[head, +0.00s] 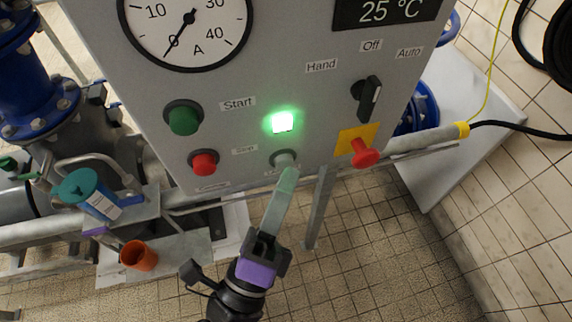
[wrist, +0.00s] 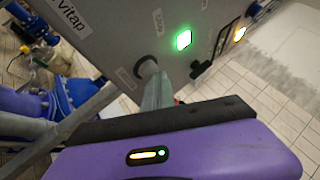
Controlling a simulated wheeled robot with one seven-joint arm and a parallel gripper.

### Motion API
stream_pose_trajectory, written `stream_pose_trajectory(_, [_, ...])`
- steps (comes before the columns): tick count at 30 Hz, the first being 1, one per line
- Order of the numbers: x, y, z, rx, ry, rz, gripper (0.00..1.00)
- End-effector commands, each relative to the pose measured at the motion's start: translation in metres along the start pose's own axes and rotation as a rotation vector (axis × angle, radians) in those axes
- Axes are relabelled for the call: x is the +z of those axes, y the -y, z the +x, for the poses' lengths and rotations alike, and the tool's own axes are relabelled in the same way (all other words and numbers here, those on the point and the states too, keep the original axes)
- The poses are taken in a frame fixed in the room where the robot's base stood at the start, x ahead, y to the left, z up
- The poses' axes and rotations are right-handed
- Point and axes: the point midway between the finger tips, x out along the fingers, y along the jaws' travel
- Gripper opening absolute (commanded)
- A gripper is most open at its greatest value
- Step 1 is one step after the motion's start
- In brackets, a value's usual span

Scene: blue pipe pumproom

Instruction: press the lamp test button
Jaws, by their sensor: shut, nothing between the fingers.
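The lamp test button (head: 284,159) is a small pale grey button in a dark ring, low on the grey control panel (head: 225,75). Above it a square lamp (head: 282,122) glows green. My gripper (head: 289,172) is shut and empty, its pale green fingertips right at the button's lower edge and seemingly touching it. In the wrist view the button (wrist: 149,67) shows just behind the fingertips, which partly cover it. I cannot tell whether it is pushed in. The green lamp (wrist: 183,40) also shows lit there. The label under the button is mostly hidden.
Left of the button are a green Start button (head: 183,119) and a red button (head: 204,162). To the right are a black selector switch (head: 368,98) and a red knob (head: 364,153) on a yellow plate. Blue pipework (head: 30,85) stands at the left.

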Motion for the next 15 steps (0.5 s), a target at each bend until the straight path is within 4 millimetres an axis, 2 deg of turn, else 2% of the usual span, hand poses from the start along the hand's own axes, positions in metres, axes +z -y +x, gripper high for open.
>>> stream_pose_trajectory(5, [-0.002, 0.002, -0.004, 0.002, 0.002, 0.002, 0.0])
stream_pose_trajectory(15, [-0.018, 0.018, -0.026, 0.001, 0.002, 0.002, 0.0])
